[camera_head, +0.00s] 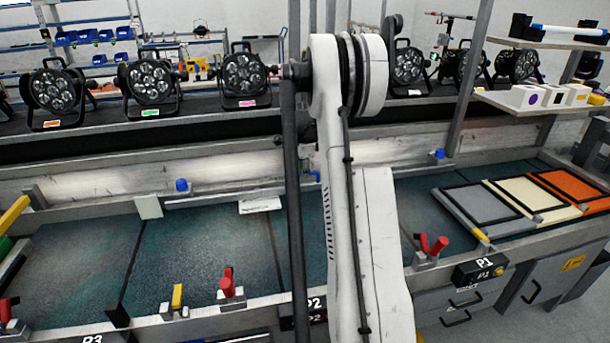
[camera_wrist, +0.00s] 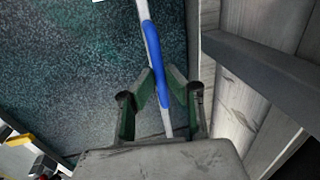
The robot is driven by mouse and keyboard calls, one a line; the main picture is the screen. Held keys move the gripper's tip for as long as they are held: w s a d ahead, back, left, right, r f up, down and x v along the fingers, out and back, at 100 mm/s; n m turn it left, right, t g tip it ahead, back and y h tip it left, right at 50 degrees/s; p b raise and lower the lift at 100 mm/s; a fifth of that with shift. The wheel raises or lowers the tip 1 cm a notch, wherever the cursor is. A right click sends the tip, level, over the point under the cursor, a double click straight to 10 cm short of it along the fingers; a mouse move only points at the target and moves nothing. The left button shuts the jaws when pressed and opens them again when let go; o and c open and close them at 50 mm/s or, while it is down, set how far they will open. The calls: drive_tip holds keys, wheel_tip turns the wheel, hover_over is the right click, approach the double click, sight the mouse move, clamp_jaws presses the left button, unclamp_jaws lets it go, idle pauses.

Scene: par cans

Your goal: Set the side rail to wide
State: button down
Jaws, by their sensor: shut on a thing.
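In the wrist view, my gripper (camera_wrist: 162,88) is shut on the blue section of a slim white bar (camera_wrist: 152,45). The bar runs up and down the picture between the green fingers, over a dark speckled bench surface. I cannot tell for sure whether this bar is the side rail or part of it, and no wide marking is readable. In the head view, my arm hides the gripper. A small bit of blue shows beside the arm near the bench's back edge.
The teal bench mat (camera_head: 200,255) is mostly clear. Red clamps (camera_head: 228,283) and a yellow peg (camera_head: 177,297) stand along its front edge. Several stage lights (camera_head: 245,77) sit on the shelf behind. Coloured panels (camera_head: 520,203) lie at right. In the wrist view, a grey beam (camera_wrist: 265,70) runs close at right.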

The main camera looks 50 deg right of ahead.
drive_tip(key=shift+w+d+r, duration=0.15)
drive_tip(key=shift+w, duration=0.05)
drive_tip(key=c, duration=1.8)
unclamp_jaws()
drive_tip(key=shift+o, duration=0.2)
wheel_tip(320, 180, up, 12)
drive_tip(key=s+a, duration=0.1)
drive_tip(key=s, duration=0.1)
drive_tip(key=shift+a, duration=0.3)
drive_tip(key=shift+f, duration=0.2)
